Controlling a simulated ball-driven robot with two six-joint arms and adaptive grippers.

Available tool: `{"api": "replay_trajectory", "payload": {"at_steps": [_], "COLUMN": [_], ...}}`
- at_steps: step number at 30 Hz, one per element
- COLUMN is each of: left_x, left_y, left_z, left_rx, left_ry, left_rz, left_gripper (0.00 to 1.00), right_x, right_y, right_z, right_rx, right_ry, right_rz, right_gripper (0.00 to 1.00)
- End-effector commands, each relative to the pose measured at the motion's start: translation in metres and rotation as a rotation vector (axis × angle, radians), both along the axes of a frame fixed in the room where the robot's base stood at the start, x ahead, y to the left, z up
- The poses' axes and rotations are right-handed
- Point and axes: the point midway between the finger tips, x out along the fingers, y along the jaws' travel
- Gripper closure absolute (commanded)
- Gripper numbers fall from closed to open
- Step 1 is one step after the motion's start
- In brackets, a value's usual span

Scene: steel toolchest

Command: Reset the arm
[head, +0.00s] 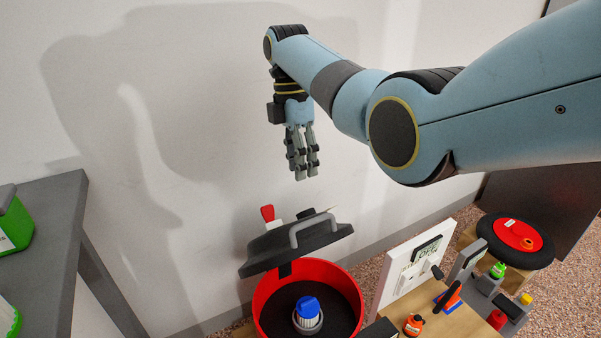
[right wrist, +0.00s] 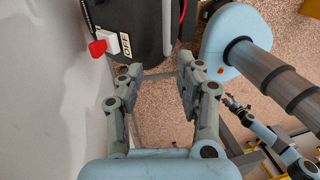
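My right arm comes in from the right in the head view. My right gripper (head: 301,175) hangs with its fingers down in front of the pale wall, above the raised black lid (head: 290,248) and apart from it. In the right wrist view my right gripper (right wrist: 159,72) has its fingers spread apart with nothing between them. My left gripper does not show in the head view. A small blue arm at the lower right of the right wrist view seems to be my left one. Its dark end (right wrist: 234,104) is too small to read.
A red drum (head: 261,300) with a blue-topped filter inside stands below, its lid tilted open. A grey bench (head: 68,205) is at left.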

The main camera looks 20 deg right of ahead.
Motion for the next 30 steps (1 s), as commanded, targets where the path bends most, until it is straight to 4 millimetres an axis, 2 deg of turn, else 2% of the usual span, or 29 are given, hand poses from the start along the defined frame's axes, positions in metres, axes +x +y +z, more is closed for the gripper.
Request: {"api": "replay_trajectory", "payload": {"at_steps": [11,14,16,20,24,30], "left_x": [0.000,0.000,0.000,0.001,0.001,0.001], "left_y": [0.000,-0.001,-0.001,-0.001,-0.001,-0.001], "left_z": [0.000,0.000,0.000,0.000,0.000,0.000], "left_rx": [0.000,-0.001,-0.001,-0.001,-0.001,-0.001], "left_ry": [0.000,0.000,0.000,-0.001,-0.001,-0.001], "left_rz": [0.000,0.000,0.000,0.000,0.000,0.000], "left_gripper": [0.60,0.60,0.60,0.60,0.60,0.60], "right_x": [0.000,-0.007,-0.020,-0.065,-0.131,-0.228], "right_y": [0.000,0.000,-0.001,-0.005,-0.012,-0.021], "right_z": [-0.001,-0.010,-0.027,-0.078,-0.142,-0.229], "right_rx": [0.000,0.001,0.000,-0.005,-0.012,-0.044], "right_ry": [0.001,0.017,0.048,0.150,0.280,0.385], "right_rz": [0.000,0.000,-0.001,-0.005,-0.011,-0.072], "right_gripper": [0.64,0.64,0.64,0.64,0.64,0.64]}}
